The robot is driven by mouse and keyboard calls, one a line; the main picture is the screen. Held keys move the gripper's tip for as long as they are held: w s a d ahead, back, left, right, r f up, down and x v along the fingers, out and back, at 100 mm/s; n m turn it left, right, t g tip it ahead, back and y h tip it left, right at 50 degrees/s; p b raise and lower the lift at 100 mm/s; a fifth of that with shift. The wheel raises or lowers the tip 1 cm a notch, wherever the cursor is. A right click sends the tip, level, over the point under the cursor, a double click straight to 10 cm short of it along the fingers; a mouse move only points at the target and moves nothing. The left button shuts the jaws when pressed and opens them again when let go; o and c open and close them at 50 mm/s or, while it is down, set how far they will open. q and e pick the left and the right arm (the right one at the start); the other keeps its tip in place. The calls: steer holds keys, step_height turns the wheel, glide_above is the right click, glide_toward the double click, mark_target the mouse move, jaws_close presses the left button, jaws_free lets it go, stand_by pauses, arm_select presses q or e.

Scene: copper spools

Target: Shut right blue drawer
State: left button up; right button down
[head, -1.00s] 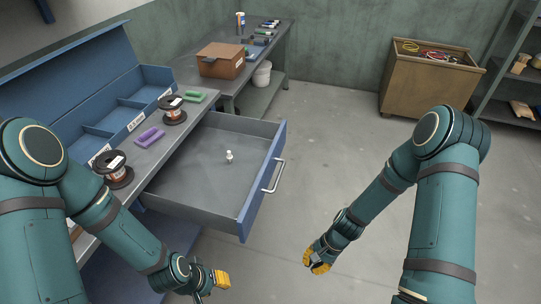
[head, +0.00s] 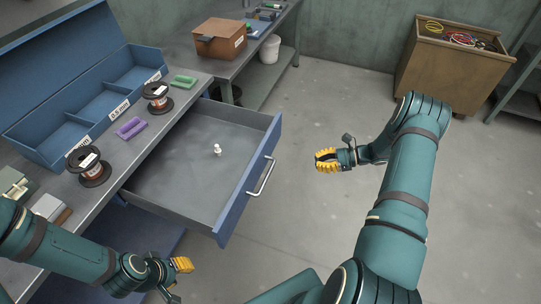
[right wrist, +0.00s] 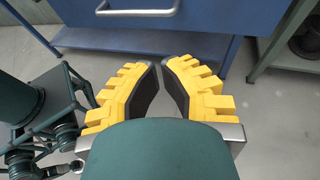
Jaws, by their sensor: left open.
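The blue drawer (head: 235,205) stands pulled out from under the workbench, with a grey inside and a silver bar handle (head: 262,176) on its front. A small white object (head: 217,150) is in it. My right gripper (head: 322,160) is to the right of the drawer front, apart from the handle, with its yellow fingertips pointing left. In the right wrist view its fingertips (right wrist: 160,64) are together with nothing between them, and the handle (right wrist: 138,10) shows beyond at the top. My left gripper (head: 178,278) is open and empty, low in front of the bench, left of the drawer's near corner.
The grey bench top (head: 150,150) holds spools (head: 157,97), green (head: 184,82) and purple (head: 130,128) pieces and a blue divided bin (head: 95,105). A wooden crate (head: 450,75) stands at the back right. The floor right of the drawer is clear.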

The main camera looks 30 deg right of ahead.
arm_select(q)
steer(key=shift+f, duration=0.2)
arm_select(e)
steer(key=w+r+x, duration=0.1)
steer(key=x, duration=1.2)
steer(key=shift+w, duration=0.15)
steer(key=shift+f, duration=0.1)
